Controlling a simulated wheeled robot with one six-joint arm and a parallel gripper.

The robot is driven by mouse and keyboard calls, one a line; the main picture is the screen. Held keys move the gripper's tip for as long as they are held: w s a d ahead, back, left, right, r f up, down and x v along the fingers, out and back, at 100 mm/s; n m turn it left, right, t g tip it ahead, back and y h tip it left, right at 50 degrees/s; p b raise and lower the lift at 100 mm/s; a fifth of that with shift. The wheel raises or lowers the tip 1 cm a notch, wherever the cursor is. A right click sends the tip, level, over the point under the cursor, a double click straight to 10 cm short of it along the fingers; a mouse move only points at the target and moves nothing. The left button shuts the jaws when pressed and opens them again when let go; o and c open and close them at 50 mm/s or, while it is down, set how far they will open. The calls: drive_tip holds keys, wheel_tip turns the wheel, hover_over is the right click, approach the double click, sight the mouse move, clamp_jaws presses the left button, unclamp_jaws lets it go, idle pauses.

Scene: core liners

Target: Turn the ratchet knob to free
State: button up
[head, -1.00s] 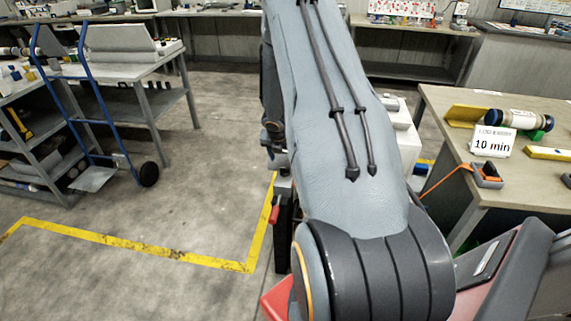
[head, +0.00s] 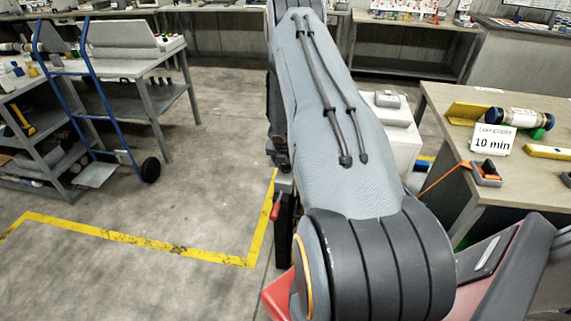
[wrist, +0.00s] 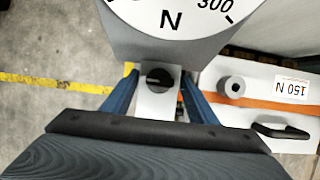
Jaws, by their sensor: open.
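In the wrist view a round black knob (wrist: 159,78) with a pale pointer mark sits on a light grey plate (wrist: 158,104), just below a large white dial (wrist: 160,14) reading N and 300. My gripper (wrist: 159,86) is open, with one blue finger on each side of the knob and plate. I see gaps between the fingers and the knob, and cannot tell how far the tips are from it in depth. The pointer's meaning is not labelled in view. My arm hides the knob and gripper in the head view.
A bench (head: 450,98) stands right in the head view; open floor (head: 110,210) lies left.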

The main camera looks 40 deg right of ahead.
drive_tip(key=c, duration=1.1)
drive_tip(key=shift+o, duration=0.2)
drive_tip(key=m+b, duration=0.1)
drive_tip(key=m, duration=0.1)
drive_tip(key=m+g+h+b, duration=0.1)
drive_tip(key=m+b, duration=0.1)
drive_tip(key=shift+w+a+f+m+g+b, duration=0.1)
drive_tip(key=shift+w+m+g+b, duration=0.1)
drive_tip(key=shift+m+g+b, duration=0.1)
drive_tip(key=m+g+b, duration=0.1)
drive_tip(key=m+b, duration=0.3)
drive_tip(key=shift+w+m+g, duration=0.15)
drive_tip(key=shift+m+g, duration=0.15)
drive_tip(key=shift+g, duration=0.1)
drive_tip(key=m+g+b, duration=0.1)
drive_tip(key=m+b, duration=0.3)
drive_tip(key=shift+w+m+g, duration=0.15)
drive_tip(key=shift+m+g, duration=0.15)
drive_tip(key=shift+g, duration=0.1)
drive_tip(key=shift+m+g+y+b, duration=0.7)
drive_tip(key=shift+m+b, duration=1)
drive_tip(key=shift+m, duration=0.3)
